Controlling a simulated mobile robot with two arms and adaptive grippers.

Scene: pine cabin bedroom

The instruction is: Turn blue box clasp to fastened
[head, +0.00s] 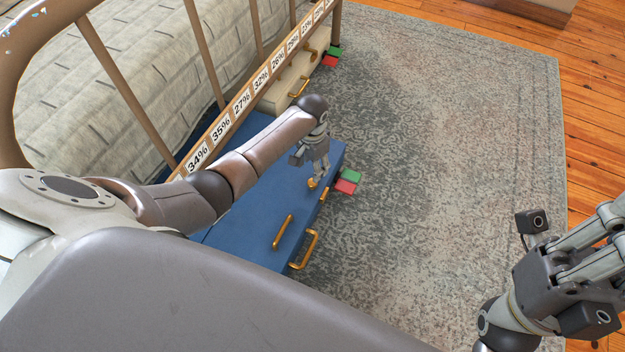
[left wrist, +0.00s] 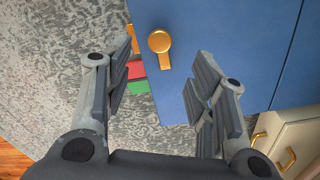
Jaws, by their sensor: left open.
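The blue box (head: 250,205) lies low beside the bed, with brass handles on its lid and front. Its brass clasp (head: 312,184) is at the lid's far end, just below my left gripper (head: 320,170). In the left wrist view the clasp (left wrist: 159,42) is a round knob with a short tapered lever pointing down the picture. It shows between the spread fingers of my open left gripper (left wrist: 166,58); I see no contact. My right gripper (head: 590,250) is at the lower right, away from the box, its fingertips cut off by the frame.
A red patch (head: 347,187) and a green patch (head: 351,176) sit by the box's front. A cream box (head: 288,90) with brass handles stands beyond. The bed rail (head: 240,103), with percentage labels, runs over the boxes. The rug (head: 450,150) to the right is clear.

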